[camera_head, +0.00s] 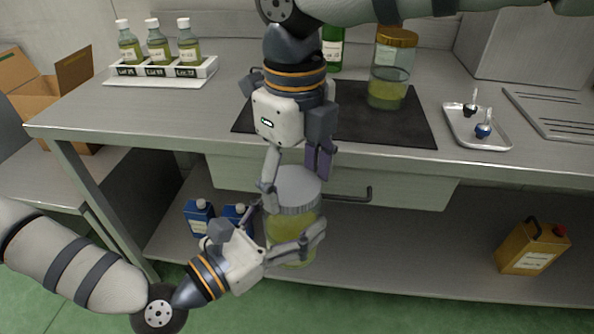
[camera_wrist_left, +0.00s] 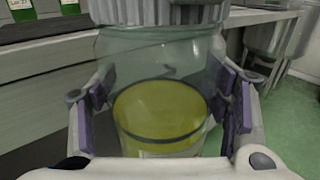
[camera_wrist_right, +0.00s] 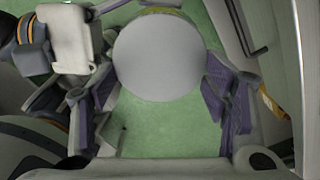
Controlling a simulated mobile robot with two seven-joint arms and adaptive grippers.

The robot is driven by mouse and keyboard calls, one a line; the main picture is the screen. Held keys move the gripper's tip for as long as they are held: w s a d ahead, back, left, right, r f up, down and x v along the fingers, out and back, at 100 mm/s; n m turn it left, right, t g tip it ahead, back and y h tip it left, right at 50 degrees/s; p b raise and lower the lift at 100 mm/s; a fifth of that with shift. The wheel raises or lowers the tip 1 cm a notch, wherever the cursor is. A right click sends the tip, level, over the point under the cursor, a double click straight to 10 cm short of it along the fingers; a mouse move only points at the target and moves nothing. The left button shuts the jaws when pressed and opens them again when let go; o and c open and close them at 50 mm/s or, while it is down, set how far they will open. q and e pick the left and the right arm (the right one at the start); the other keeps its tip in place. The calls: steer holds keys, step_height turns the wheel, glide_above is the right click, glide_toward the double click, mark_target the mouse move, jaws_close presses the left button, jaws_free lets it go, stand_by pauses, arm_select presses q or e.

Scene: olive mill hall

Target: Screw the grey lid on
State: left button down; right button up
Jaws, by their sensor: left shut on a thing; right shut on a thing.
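A glass jar (camera_head: 291,232) with yellow-green liquid is held upright in front of the bench. It also shows in the left wrist view (camera_wrist_left: 160,115). My left gripper (camera_head: 283,224) is shut around the jar's body from the side. The grey lid (camera_head: 297,186) sits on top of the jar's mouth; its ribbed edge (camera_wrist_left: 160,12) shows in the left wrist view. My right gripper (camera_head: 294,178) points down from above and is shut on the lid, with its fingers on either side of the round top (camera_wrist_right: 157,57). How tight the lid is cannot be told.
On the bench stand a white rack (camera_head: 160,75) with several small bottles, a dark mat (camera_head: 350,115), a gold-lidded jar (camera_head: 388,88), a green bottle (camera_head: 333,48) and a metal tray (camera_head: 490,140). Blue containers (camera_head: 200,217) and a yellow can (camera_head: 532,246) stand on the lower shelf.

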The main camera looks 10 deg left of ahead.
steer(key=m, duration=0.7)
steer(key=shift+s+a+m, duration=0.15)
steer(key=shift+a+m, duration=0.1)
steer(key=shift+m, duration=0.15)
steer(key=m, duration=0.3)
steer(key=shift+a+m, duration=0.15)
steer(key=shift+m, duration=0.15)
steer(key=m, duration=0.4)
steer(key=shift+a, duration=0.2)
steer(key=o, duration=0.9)
steer(key=shift+o, duration=0.2)
steer(key=shift+r, duration=2.3)
steer(key=shift+c, duration=0.2)
